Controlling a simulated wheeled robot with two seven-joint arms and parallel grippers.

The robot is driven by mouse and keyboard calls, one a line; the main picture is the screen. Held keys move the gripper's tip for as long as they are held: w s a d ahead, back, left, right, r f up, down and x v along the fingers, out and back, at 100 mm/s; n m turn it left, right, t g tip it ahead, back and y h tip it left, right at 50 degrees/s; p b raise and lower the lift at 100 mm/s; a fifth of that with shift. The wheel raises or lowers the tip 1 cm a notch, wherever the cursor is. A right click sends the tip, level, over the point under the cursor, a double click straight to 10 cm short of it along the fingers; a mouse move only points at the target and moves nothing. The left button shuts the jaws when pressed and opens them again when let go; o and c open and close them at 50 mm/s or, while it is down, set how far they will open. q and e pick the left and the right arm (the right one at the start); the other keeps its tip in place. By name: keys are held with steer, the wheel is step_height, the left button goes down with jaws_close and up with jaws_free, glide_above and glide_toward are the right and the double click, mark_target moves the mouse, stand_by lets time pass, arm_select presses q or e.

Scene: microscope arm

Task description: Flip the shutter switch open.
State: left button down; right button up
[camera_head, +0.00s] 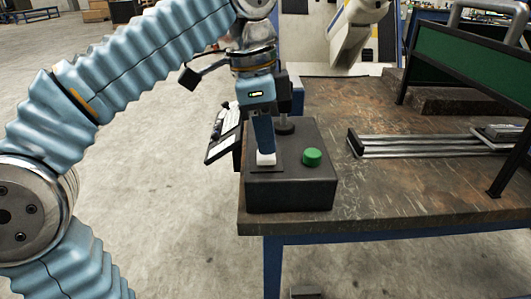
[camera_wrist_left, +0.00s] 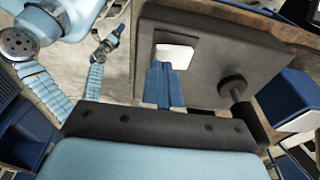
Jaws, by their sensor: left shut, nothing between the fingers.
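A dark box (camera_head: 290,193) stands at the table's near left corner, with a white switch (camera_head: 265,159) and a green button (camera_head: 312,157) on top. The switch is the only white rocker I see on the box. My left gripper (camera_head: 265,151) points down with shut, empty fingers right at the switch. Its tips overlap the switch's far part, and contact is unclear. In the left wrist view the shut fingers (camera_wrist_left: 164,65) end beside the switch (camera_wrist_left: 175,57). The switch's tilt is hard to judge. A small blue arm (camera_wrist_left: 105,47) at upper left may be my right arm; its jaws are unclear.
A black round-footed post (camera_head: 284,124) stands behind the switch. Metal rails (camera_head: 400,145) lie on the worn table (camera_head: 400,205) to the right, below a green panel (camera_head: 455,58). A tablet-like device (camera_head: 223,147) hangs left of the box.

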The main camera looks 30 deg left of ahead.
mark_target(266, 158)
arm_select(q)
steer(key=shift+f+b, duration=0.55)
steer(key=shift+f, duration=0.25)
steer(key=shift+r, duration=0.1)
step_height(266, 158, up, 3)
steer(key=p, duration=0.3)
step_height(266, 158, up, 2)
steer(key=shift+r+p, duration=0.1)
steer(key=shift+p, duration=0.8)
steer(key=shift+r, duration=0.85)
